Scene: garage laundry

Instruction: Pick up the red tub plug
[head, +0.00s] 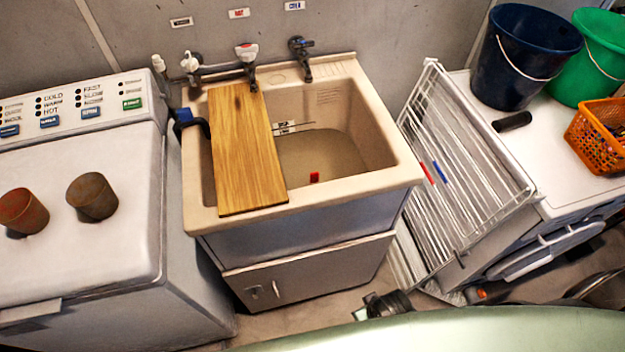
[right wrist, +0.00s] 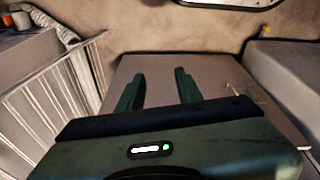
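A small red piece, which looks like the red tub plug (head: 314,177), shows in the head view inside the beige laundry tub (head: 400,176), near its front wall and just right of the wooden board. My right gripper (right wrist: 159,73) is open in the right wrist view, with two dark green fingers apart and nothing between them. A grey-brown surface lies beyond the fingers. The plug does not show in the right wrist view. My left gripper is not in view.
The wooden board (head: 243,150) covers the tub's left part; taps (head: 247,62) stand behind. A washing machine (head: 80,252) with two rusty cups is at left. A white drying rack (head: 458,180) leans at right, beside buckets (head: 518,65) and an orange basket (head: 596,140).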

